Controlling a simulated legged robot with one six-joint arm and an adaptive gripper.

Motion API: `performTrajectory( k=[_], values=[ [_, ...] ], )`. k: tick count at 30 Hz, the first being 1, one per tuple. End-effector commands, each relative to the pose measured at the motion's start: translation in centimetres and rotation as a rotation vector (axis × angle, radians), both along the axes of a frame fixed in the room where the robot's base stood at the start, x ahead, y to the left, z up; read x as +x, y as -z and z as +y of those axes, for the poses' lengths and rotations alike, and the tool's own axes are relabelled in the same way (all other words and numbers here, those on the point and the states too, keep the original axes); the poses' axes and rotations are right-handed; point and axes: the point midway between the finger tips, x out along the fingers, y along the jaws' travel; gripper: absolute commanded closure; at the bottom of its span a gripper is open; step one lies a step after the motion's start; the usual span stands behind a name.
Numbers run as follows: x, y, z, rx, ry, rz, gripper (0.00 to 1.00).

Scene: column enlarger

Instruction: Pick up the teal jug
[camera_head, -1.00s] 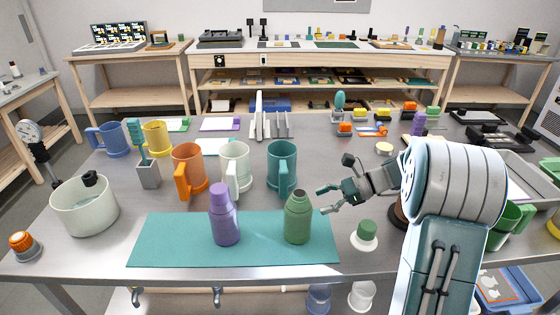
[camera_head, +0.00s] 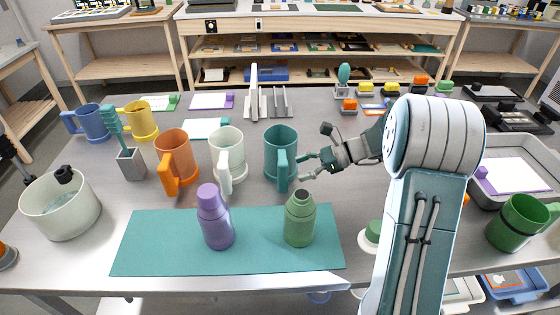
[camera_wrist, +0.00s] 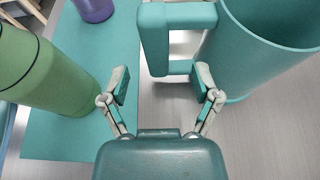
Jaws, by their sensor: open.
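The teal jug (camera_head: 281,146) stands upright on the grey table, behind the teal mat, with its handle (camera_head: 283,172) toward the front. In the wrist view the jug (camera_wrist: 258,50) is at the upper right and its handle (camera_wrist: 155,40) is at the top, just beyond the fingertips. My gripper (camera_head: 309,165) is open, to the right of the jug and close to its handle. In the wrist view my gripper (camera_wrist: 161,82) has its fingers spread with nothing held between them. I cannot tell whether a finger touches the handle.
A green bottle (camera_head: 299,220) and a purple bottle (camera_head: 214,220) stand on the teal mat (camera_head: 150,245) in front. A white jug (camera_head: 228,150) and an orange jug (camera_head: 174,155) stand left of the teal one. A white pot (camera_head: 60,210) is far left.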

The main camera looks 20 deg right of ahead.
Motion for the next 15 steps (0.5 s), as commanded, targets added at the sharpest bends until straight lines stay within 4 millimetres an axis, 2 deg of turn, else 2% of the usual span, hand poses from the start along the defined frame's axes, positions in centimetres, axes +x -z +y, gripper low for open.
performTrajectory(
  k=[5, 12, 15],
  values=[
    [0.1, 0.6, 1.3, 0.0, -0.001, 0.0, 0.2],
    [0.5, 2.0, 4.7, 0.0, -0.002, 0.001, 0.2],
    [0.6, 2.3, 5.3, -0.001, 0.0, 0.0, 0.2]
  ],
)
